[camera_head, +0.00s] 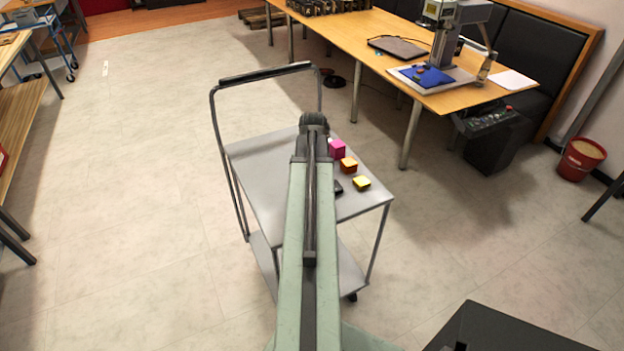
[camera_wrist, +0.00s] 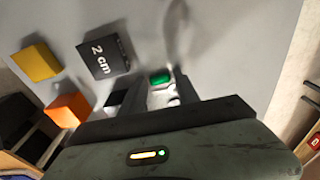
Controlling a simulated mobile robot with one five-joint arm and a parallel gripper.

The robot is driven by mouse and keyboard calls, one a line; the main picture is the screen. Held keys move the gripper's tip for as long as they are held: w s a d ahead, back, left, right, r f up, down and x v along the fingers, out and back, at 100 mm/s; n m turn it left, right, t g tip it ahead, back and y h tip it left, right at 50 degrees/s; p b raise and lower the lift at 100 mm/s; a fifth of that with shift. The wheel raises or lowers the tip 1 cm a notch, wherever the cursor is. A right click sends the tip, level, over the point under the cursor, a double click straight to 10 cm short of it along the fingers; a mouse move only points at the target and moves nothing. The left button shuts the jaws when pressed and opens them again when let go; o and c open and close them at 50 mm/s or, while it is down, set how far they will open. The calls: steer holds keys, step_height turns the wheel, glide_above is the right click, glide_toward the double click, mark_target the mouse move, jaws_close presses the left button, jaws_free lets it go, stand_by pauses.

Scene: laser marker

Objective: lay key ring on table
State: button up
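A small green piece (camera_wrist: 160,77) with pale, metal-looking parts below it shows between my fingers in the wrist view. It looks like the key ring, but it is small and partly hidden. My gripper (camera_wrist: 163,88) is over the grey cart top, its two dark fingers apart on either side of that piece. I see no clear contact with it. In the head view my arm hides the gripper tips and this piece. The wooden table (camera_head: 362,43) stands beyond the cart, to the right.
The grey cart (camera_head: 259,172) holds magenta (camera_head: 337,149), orange (camera_head: 348,165) and yellow (camera_head: 361,183) blocks. A black block marked "2 cm" (camera_wrist: 105,56) is close to my fingers. The table carries a laptop (camera_head: 398,47) and a marking machine (camera_head: 444,45). Its near-left stretch looks bare.

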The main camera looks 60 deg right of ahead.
step_height(320, 180, up, 12)
steer(key=s+p, duration=0.1)
steer(key=p, duration=1.1)
steer(key=shift+a, duration=0.35)
steer(key=shift+r, duration=0.1)
